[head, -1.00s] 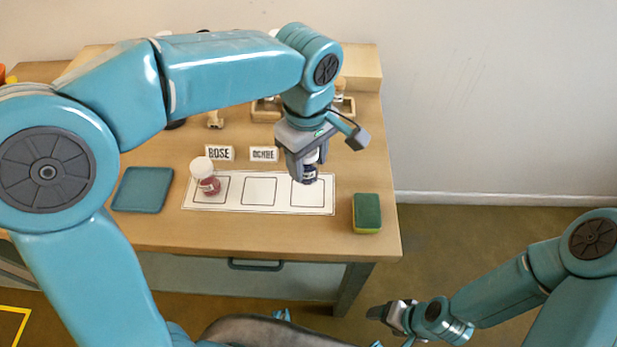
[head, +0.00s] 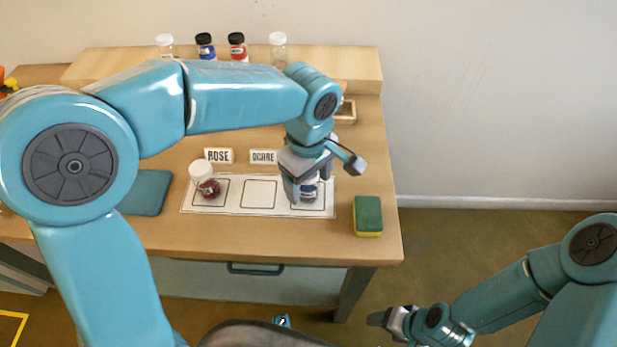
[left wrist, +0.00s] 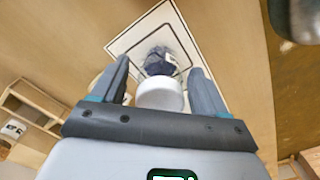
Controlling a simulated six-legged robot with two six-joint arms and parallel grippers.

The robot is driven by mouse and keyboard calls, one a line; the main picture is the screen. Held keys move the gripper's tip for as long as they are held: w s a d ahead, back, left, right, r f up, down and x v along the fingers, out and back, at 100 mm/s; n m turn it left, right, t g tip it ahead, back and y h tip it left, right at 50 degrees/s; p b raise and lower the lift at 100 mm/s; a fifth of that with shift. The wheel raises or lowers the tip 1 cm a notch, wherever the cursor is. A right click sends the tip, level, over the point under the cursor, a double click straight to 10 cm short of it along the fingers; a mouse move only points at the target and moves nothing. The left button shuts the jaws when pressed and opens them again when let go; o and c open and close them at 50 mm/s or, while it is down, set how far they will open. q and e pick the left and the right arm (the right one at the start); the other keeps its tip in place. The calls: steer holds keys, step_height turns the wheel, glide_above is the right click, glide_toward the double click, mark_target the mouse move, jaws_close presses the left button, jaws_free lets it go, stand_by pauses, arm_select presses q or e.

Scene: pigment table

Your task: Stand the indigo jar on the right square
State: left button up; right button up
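The indigo jar (head: 309,191), with dark blue contents and a white label, stands upright on the right square (head: 320,206) of the white sheet. In the left wrist view its white lid (left wrist: 160,95) lies between my left fingers, with its dark blue body (left wrist: 159,62) beyond, inside the square's outline. My left gripper (head: 309,184) is open around the jar, with a small gap showing on each side of the lid. In the head view the gripper hides the jar's top. My right gripper (head: 380,318) is away from the table at lower right; its fingers are unclear.
A white-lidded jar of dark red pigment (head: 208,187) is on the left square; the middle square (head: 259,194) is empty. A green-yellow sponge (head: 368,215) lies right of the sheet. Several jars line the back shelf (head: 340,62).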

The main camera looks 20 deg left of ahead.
arm_select(q)
steer(key=shift+r+p, duration=0.3)
steer(key=shift+r, duration=0.05)
step_height(320, 180, up, 12)
steer(key=shift+f+p, duration=0.15)
steer(key=shift+p, duration=0.55)
step_height(320, 180, up, 10)
steer(key=p, duration=1)
